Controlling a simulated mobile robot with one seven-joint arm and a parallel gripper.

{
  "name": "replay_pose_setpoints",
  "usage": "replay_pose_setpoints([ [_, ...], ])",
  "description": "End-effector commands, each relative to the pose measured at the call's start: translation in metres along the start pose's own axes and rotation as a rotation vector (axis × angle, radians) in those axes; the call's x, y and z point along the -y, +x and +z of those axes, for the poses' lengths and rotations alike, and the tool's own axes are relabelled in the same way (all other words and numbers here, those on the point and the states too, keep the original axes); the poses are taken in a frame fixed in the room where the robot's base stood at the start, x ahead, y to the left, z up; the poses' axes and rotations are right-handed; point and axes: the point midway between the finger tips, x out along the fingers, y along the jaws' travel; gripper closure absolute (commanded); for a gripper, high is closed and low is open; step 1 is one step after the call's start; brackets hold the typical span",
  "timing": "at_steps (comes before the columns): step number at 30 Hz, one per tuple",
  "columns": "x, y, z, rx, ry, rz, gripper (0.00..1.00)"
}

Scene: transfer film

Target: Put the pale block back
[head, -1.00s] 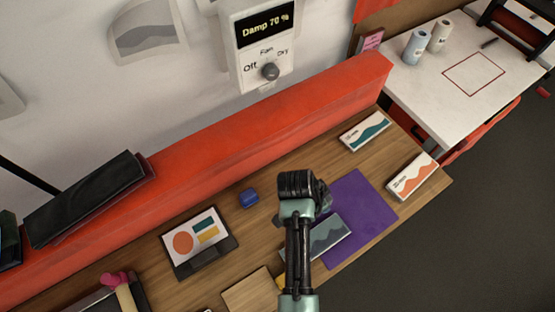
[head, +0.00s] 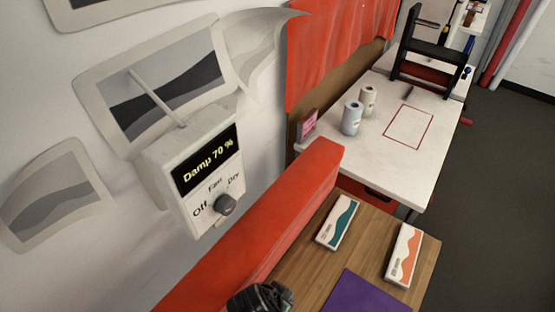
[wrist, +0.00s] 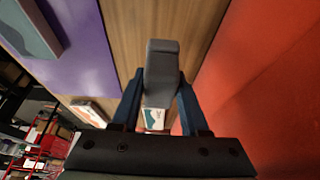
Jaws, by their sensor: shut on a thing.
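My gripper (wrist: 160,108) is shut on a plain grey block (wrist: 161,72), held between two dark blue fingers in the wrist view. The block is longer than wide; its colour is mid grey in this light, and I cannot tell for sure that it is the pale block. In the head view only the dark top of my wrist shows at the bottom edge, beside the red ledge; the fingers and the block are hidden there. Below the gripper is the wooden desk (wrist: 130,35), with the purple mat (wrist: 85,50) to the left in the wrist view.
A teal-wave box (head: 338,222) and an orange-wave box (head: 403,254) lie on the desk. A grey-patterned box (wrist: 30,28) lies on the mat. The red ledge (head: 290,215) runs along the wall.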

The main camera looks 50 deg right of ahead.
Motion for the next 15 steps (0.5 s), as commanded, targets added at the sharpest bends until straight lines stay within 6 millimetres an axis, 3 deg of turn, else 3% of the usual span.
replay_pose_setpoints([
  [15,0.001,0.046,0.018,-0.001,0.0,-0.001,1.0],
])
